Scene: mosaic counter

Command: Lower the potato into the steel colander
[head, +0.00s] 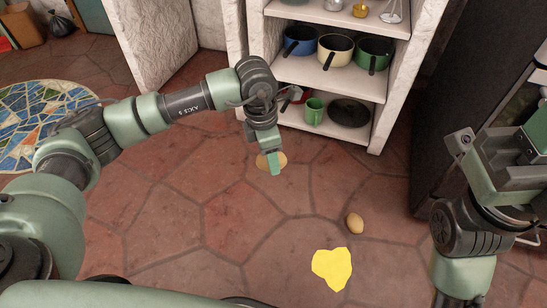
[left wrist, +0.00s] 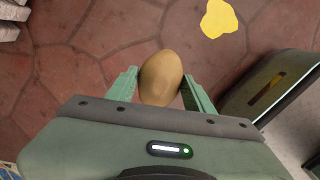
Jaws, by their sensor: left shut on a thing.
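My left gripper (head: 272,163) hangs above the tiled floor near the middle of the head view. It is shut on a tan potato (head: 262,161), partly hidden behind a finger. In the left wrist view the potato (left wrist: 160,78) sits between the two green fingers of the left gripper (left wrist: 160,88). A second potato-like brown thing (head: 355,222) lies apart on the floor. My right gripper (head: 496,168) is at the right edge of the head view, and its fingers cannot be made out. No steel colander shows in either view.
A flat yellow patch (head: 332,268) lies on the floor; it also shows in the left wrist view (left wrist: 219,18). A white shelf (head: 330,76) holds several pots, a green mug (head: 314,111) and a dark pan (head: 349,113). A dark cabinet (head: 440,120) stands at right.

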